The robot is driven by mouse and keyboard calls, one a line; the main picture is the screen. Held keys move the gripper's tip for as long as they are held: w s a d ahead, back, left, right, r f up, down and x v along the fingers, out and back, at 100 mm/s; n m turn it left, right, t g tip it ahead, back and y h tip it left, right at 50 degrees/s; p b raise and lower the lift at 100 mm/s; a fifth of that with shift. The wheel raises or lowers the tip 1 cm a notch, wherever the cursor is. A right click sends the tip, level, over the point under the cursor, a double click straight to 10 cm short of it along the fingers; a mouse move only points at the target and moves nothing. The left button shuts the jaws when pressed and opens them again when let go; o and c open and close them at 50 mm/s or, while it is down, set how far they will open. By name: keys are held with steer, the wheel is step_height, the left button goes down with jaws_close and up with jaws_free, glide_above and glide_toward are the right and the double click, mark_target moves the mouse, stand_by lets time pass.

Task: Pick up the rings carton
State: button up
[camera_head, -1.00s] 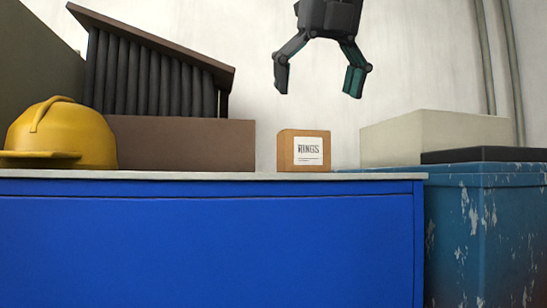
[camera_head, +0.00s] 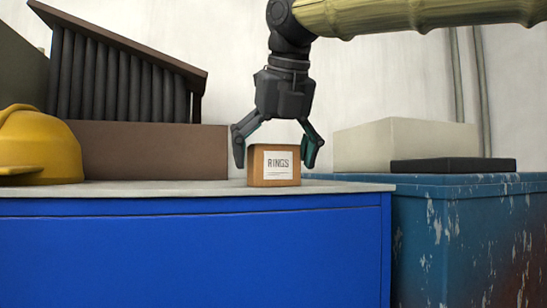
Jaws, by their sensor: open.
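The rings carton (camera_head: 258,172) is a small brown box with a white label reading "RINGS". It sits upright on the pale top of the blue cabinet, near its right end. My gripper (camera_head: 277,160) points down from above, with its fingers open. One finger is at the carton's left side and the other at its right side, with their tips alongside the carton's upper part. A gap shows on the left; I cannot tell whether the right finger touches.
A yellow hard hat (camera_head: 40,147), a brown box (camera_head: 150,152) and a slatted dark rack (camera_head: 118,80) stand to the left. On the worn blue chest (camera_head: 455,215) at right are a cream box (camera_head: 405,145) and a flat black case (camera_head: 453,165). The cabinet front (camera_head: 190,255) is blue.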

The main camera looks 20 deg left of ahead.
steer(key=shift+w+a+f, duration=0.1)
steer(key=shift+w+f, duration=0.1)
steer(key=shift+f, duration=0.25)
steer(key=c, duration=1.1)
